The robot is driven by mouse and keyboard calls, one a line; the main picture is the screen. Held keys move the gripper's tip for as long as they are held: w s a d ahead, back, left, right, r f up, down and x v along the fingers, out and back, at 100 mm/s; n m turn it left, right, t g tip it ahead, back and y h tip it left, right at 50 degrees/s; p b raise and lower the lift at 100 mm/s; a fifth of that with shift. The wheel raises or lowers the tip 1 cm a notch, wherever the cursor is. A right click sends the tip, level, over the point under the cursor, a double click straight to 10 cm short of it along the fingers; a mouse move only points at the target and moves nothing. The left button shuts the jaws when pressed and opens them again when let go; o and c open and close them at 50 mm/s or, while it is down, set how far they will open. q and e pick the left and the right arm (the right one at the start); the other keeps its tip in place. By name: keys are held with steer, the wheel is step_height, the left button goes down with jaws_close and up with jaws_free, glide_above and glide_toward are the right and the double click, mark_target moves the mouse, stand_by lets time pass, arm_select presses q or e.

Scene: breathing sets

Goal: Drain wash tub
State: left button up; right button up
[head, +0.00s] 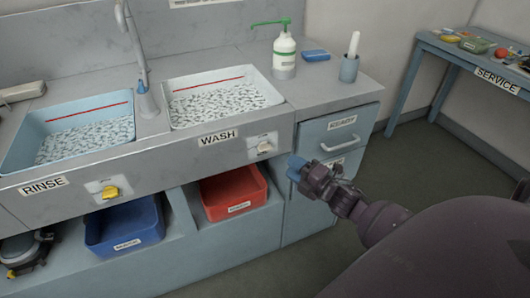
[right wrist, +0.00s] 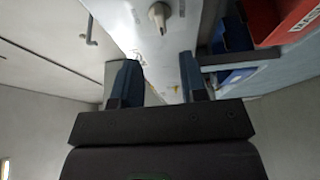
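The wash tub (head: 178,84) is a white basin set in the counter above the WASH label (head: 218,136). It holds white, foamy-looking liquid, with a red line on its back wall. A white drain knob (head: 265,147) sits on the front panel right of that label. In the right wrist view the knob (right wrist: 159,14) shows ahead, roughly between the fingers and apart from them. My right gripper (head: 294,166) is right of and slightly below the knob in the head view. In the right wrist view its blue fingers (right wrist: 158,78) are apart and empty. My left gripper is not in view.
The rinse tub (head: 20,144) and its yellow knob (head: 110,192) are at left. Blue (head: 124,222) and red (head: 233,193) bins sit underneath. A drawer handle (head: 338,143) protrudes near my right gripper. A soap bottle (head: 284,57) and cup (head: 348,70) stand on the counter.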

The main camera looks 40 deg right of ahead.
mark_target(267, 151)
steer(key=w, duration=0.3)
steer(key=w+a, duration=0.1)
steer(key=w, duration=0.2)
steer(key=w+b, duration=0.1)
steer(key=w, duration=0.2)
steer(key=shift+w+a, duration=0.3)
steer(key=shift+c, duration=0.4)
jaws_close()
